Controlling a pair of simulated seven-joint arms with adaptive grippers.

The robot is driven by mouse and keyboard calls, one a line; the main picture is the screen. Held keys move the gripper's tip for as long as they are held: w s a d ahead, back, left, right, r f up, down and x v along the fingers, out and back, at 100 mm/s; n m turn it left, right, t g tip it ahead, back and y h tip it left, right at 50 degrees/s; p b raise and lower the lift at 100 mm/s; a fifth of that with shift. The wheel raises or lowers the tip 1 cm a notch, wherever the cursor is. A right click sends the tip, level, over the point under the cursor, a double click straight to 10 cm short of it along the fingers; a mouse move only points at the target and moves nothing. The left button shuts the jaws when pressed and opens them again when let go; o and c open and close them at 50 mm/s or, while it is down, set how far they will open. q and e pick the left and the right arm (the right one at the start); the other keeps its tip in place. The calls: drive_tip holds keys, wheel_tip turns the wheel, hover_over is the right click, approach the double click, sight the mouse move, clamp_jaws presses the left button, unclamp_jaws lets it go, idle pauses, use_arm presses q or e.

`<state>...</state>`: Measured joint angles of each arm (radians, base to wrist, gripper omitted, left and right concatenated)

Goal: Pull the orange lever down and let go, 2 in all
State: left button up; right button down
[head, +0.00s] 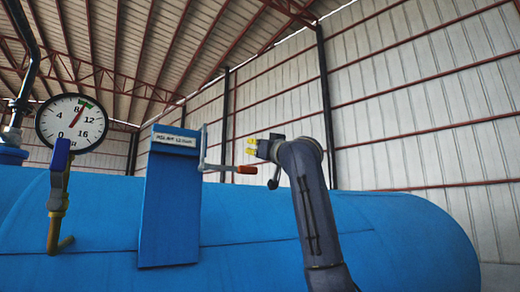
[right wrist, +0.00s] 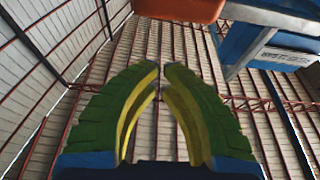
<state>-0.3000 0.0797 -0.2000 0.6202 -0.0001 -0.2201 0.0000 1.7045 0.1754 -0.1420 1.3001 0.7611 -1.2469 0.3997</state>
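The orange lever grip (head: 246,170) sits on the end of a grey crank arm on the right side of a blue upright housing (head: 170,205). The crank reaches out to the right, about level. In the right wrist view the orange grip (right wrist: 180,8) shows at the top edge, beyond the fingertips. My right gripper (head: 251,146) is just above the orange grip in the head view, with its yellow fingers pointing left. In the right wrist view its green and yellow fingers (right wrist: 161,67) come together at the tips with nothing between them. My left gripper is out of view.
A round pressure gauge (head: 72,123) stands at the left, its red needle near 8. A valve with a blue handle (head: 60,155) is below it. A large blue tank (head: 410,235) fills the lower part. Open air lies right of the housing.

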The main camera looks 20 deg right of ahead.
sight(231, 169)
drive_tip(key=shift+x, duration=1.1)
drive_tip(key=shift+f, duration=2)
